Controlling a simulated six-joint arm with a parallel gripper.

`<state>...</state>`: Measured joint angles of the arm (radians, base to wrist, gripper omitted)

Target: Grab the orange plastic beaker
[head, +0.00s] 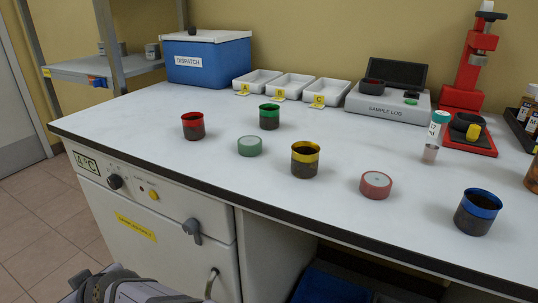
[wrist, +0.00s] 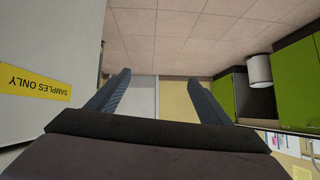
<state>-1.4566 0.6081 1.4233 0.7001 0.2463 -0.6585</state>
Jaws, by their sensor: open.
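No plainly orange beaker shows in the head view. The nearest in colour is a dark beaker with a yellow band (head: 305,160), upright near the middle of the bench. Similar beakers have a red band (head: 193,126), a green band (head: 269,116) and a blue band (head: 478,212); all stand upright and apart. My gripper (wrist: 158,78) is open and empty in the wrist view, away from the benchtop, with floor and wall beyond its fingers. The head view does not show its fingers; part of my arm shows at the bottom left.
A flat green round piece (head: 250,146) and a flat red one (head: 376,185) lie near the yellow-banded beaker. The bench's front edge (head: 235,199) lies between my arm and the beakers.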

